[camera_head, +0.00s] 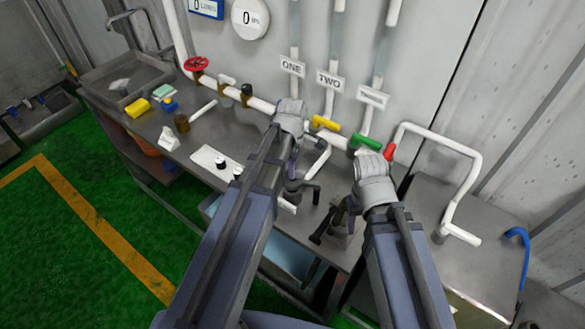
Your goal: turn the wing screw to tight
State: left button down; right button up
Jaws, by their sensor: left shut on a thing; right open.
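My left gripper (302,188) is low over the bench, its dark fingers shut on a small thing. That thing is mostly hidden by the fingers and arm; it is at the wing screw's likely place, but I cannot make out its wings or how far it is turned. My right gripper (328,224) is open and empty, to the right of the left one and near the bench's front edge, apart from it.
A white pipe (262,104) runs along the back of the metal bench (222,134), with a red handwheel (196,64), a yellow lever (325,123) and a green lever (367,142). A white plate (207,157) with dark knobs lies left of my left arm. A bent white pipe (467,184) stands right.

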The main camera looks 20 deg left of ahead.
pick_arm(q)
jog(key=m, duration=0.5)
jog(key=shift+m, duration=0.3)
jog(key=m, duration=1)
jog(key=shift+m, duration=0.4)
jog(key=m, duration=0.4)
jog(key=shift+m, duration=0.6)
jog(key=c, duration=0.8)
grip_release()
jog(key=shift+r, duration=0.1)
